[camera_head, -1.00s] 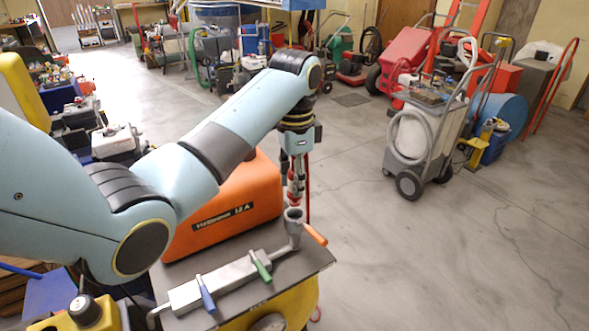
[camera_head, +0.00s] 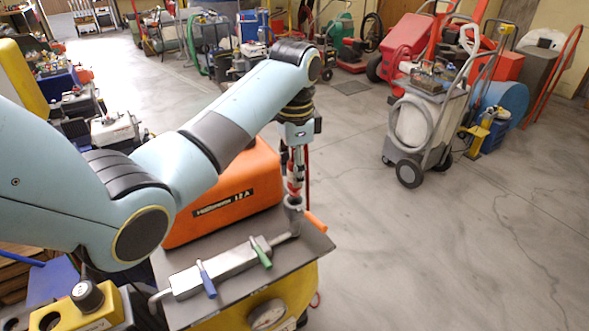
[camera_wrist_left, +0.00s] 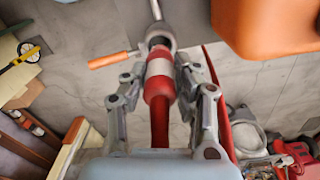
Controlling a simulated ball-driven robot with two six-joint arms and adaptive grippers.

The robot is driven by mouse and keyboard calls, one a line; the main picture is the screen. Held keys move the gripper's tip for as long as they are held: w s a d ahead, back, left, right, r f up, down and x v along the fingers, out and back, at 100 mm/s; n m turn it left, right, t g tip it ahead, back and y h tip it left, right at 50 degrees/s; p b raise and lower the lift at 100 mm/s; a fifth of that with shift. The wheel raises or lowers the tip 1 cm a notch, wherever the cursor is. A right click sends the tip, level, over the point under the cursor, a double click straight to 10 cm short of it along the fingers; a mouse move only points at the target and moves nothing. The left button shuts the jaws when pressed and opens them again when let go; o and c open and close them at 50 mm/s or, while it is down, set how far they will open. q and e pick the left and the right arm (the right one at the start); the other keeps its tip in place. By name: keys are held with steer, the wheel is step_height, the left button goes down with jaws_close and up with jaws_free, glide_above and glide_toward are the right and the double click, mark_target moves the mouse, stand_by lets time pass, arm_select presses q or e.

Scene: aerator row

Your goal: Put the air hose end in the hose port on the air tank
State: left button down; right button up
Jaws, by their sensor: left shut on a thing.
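The air hose end (camera_wrist_left: 158,82) is a red piece with a pale band and a dark tip. My left gripper (camera_head: 295,178) is shut on it and holds it roughly upright over the port. The hose port (camera_head: 293,205) is a grey round socket at the end of a metal manifold, with an orange lever. In the left wrist view the dark tip meets the port's ring (camera_wrist_left: 165,37); I cannot tell how deep it sits. The yellow air tank (camera_head: 297,290) is under the dark plate. My right gripper is not in view.
An orange compressor housing (camera_head: 225,198) stands close behind the port. The manifold (camera_head: 215,272) has blue and green levers and lies on the dark plate (camera_head: 210,305). A grey hose cart (camera_head: 415,135) stands on the floor at right. The floor between is clear.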

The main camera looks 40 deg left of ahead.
arm_select(q)
steer(key=shift+f, duration=0.4)
steer(key=shift+f+b, duration=0.7)
steer(key=shift+f, duration=1.1)
steer(key=c, duration=0.9)
jaws_free()
steer(key=shift+c, duration=0.2)
step_height(320, 180, up, 8)
steer(key=shift+f, duration=0.25)
